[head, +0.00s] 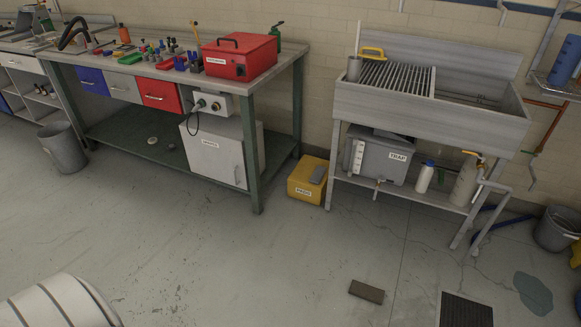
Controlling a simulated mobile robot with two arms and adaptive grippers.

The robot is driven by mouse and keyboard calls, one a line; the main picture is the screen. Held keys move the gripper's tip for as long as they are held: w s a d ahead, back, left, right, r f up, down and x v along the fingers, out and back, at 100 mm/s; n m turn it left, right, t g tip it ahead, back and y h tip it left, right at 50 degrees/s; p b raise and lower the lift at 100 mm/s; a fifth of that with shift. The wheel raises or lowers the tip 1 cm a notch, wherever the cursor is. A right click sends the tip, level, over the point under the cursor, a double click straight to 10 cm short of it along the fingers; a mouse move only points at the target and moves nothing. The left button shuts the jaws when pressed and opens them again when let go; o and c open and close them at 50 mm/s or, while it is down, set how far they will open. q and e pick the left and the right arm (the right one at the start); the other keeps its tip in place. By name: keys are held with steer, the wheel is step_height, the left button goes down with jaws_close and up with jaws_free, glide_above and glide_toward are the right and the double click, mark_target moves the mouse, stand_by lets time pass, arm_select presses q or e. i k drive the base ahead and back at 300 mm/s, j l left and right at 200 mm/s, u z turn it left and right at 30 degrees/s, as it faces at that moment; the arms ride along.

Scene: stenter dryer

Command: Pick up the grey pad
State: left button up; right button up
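A grey pad (318,174) lies on top of a yellow box (303,190) that appears labelled "PADS". The box stands on the floor between the workbench and the sink stand. A flat, brownish-grey rectangular piece (367,291) lies alone on the open floor, nearer to me; I cannot tell whether it is also a pad. Neither of my grippers is in view.
The workbench (276,150) with a red case (240,58) is at left. The sink stand (385,105) is at right. A floor grate (465,311) and a dark wet patch (534,293) are at lower right.

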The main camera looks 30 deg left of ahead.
mark_target(316, 178)
steer(key=i+j+u, duration=0.55)
steer(key=u, duration=0.2)
steer(key=i+j+u, duration=0.1)
steer(key=i+u, duration=0.3)
steer(key=i+z, duration=0.3)
steer(key=i, duration=0.25)
steer(key=i+j+z, duration=0.3)
steer(key=i, duration=0.2)
steer(key=i+l, duration=0.05)
